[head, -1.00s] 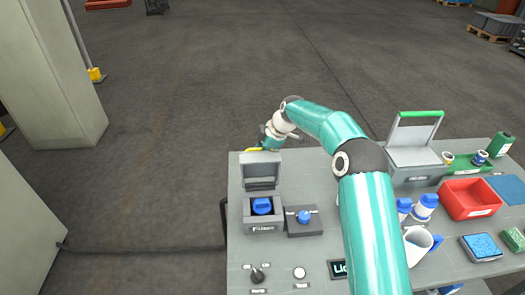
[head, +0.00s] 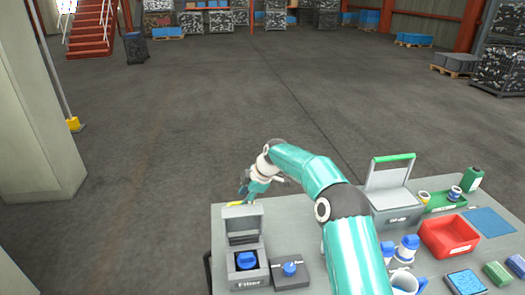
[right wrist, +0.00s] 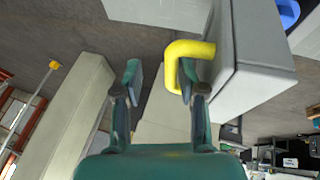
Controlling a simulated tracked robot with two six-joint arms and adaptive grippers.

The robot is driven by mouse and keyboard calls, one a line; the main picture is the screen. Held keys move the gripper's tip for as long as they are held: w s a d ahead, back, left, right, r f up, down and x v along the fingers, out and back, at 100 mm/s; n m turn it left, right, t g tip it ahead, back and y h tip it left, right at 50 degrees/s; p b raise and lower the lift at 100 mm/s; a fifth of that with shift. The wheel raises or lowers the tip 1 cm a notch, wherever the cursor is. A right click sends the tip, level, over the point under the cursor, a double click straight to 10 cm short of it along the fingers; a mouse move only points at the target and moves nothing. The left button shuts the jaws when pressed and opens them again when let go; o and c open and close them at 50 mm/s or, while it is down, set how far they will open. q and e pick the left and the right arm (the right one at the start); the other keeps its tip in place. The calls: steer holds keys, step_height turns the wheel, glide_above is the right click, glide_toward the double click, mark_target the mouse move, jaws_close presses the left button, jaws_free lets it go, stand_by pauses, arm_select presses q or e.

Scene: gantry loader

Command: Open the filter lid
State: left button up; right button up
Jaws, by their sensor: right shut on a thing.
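The grey filter box (head: 249,284) stands at the left end of the table, with a blue filter part (head: 247,261) showing inside. Its lid (head: 243,226) is raised at the rear of the box, so the box is open. The lid's yellow handle (head: 234,204) sticks out behind its top edge. My right gripper (head: 244,188) is at this handle, and its grip is partly hidden in the head view. In the right wrist view, the yellow handle (right wrist: 178,60) hooks around one finger of the gripper (right wrist: 160,82), beside the grey lid (right wrist: 245,65). My left gripper is not in view.
A blue knob (head: 290,269) on a grey block is right of the filter box. A bin with a green-handled lid (head: 391,178), a red tray (head: 450,237), mugs and sponges crowd the right side. The floor behind the table is clear.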

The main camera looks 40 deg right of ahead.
steer(key=d+r+p, duration=0.3)
steer(key=r, duration=0.4)
steer(key=s+d+r+p, duration=0.1)
steer(key=d+r+p, duration=0.2)
steer(key=r, duration=0.4)
steer(key=shift+s+d+r+p, duration=0.15)
steer(key=shift+r+p, duration=0.25)
steer(key=shift+p, duration=0.05)
stand_by(0.4)
stand_by(0.3)
steer(key=v, duration=1.1)
steer(key=shift+s+r, duration=0.3)
steer(key=shift+s, duration=0.1)
